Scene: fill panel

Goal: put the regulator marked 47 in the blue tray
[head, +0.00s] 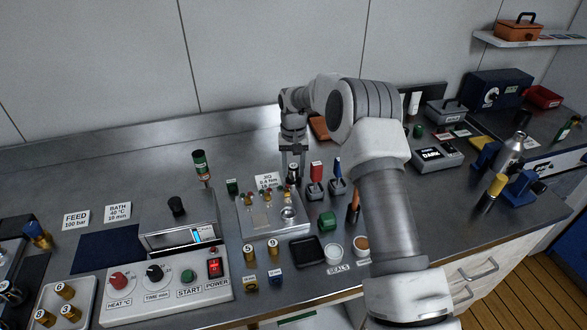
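My gripper (293,165) points down over the back of the bench's middle, behind the jig plate. Its two dark fingers look spread apart. A small dark cylinder with a pale band (293,174) shows at the fingertips; I cannot tell whether it is between or behind them. A dark blue rectangle (95,255), flat tray or mat, lies empty at the left.
The jig plate (262,228) carries small coloured parts. A control box (140,309) with knobs stands at the front left. Red and blue-handled tools (316,172), a green block (327,220), a black tray (307,251) and cups (333,254) are close by. My arm hides bench behind it.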

